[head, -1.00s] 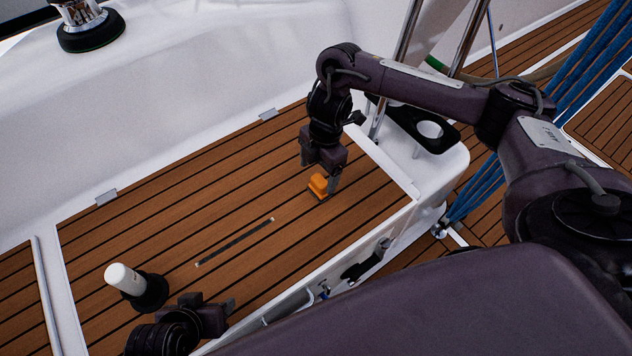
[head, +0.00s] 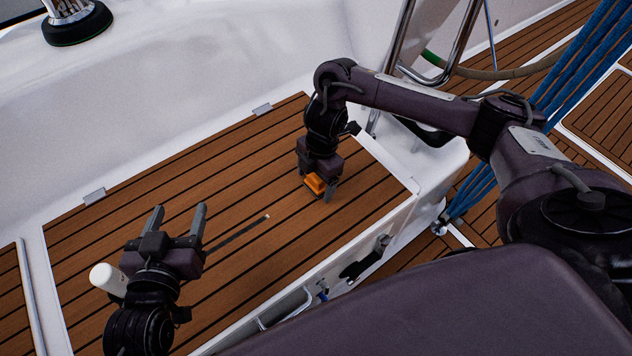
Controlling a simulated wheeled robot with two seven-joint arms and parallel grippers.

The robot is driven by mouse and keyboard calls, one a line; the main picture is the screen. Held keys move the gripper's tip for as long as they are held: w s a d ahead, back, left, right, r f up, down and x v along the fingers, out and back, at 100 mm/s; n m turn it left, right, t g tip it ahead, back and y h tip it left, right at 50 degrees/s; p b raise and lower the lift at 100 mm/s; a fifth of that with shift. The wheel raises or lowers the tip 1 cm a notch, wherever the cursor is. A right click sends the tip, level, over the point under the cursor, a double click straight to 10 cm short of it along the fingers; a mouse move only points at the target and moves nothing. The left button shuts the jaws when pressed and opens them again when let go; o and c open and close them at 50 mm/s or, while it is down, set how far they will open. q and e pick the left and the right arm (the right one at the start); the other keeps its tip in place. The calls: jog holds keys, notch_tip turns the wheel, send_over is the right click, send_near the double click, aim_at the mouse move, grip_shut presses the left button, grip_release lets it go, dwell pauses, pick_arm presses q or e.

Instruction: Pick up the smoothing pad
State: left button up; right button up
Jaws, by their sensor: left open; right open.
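The smoothing pad appears to be the small orange block (head: 315,185) on the teak seat near its right end. My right gripper (head: 319,189) points down over it, open, with its fingers on either side of the block. I cannot tell whether the fingers touch it. My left gripper (head: 179,217) is open and empty above the seat at the left, its fingers pointing away from me.
A white cylinder (head: 107,279) stands partly hidden behind my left gripper. A thin dark strip (head: 240,233) lies on the teak seat (head: 240,170). Steel tubing (head: 440,50) and blue ropes (head: 560,100) are at the right. The seat's middle is mostly clear.

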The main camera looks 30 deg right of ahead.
aim_at(314, 175)
pick_arm(q)
jog(key=shift+w+r, duration=0.15)
jog(key=shift+r, duration=0.3)
pick_arm(e)
jog(key=shift+f, duration=0.15)
jog(key=c, duration=1.2)
jog(key=shift+o, duration=0.2)
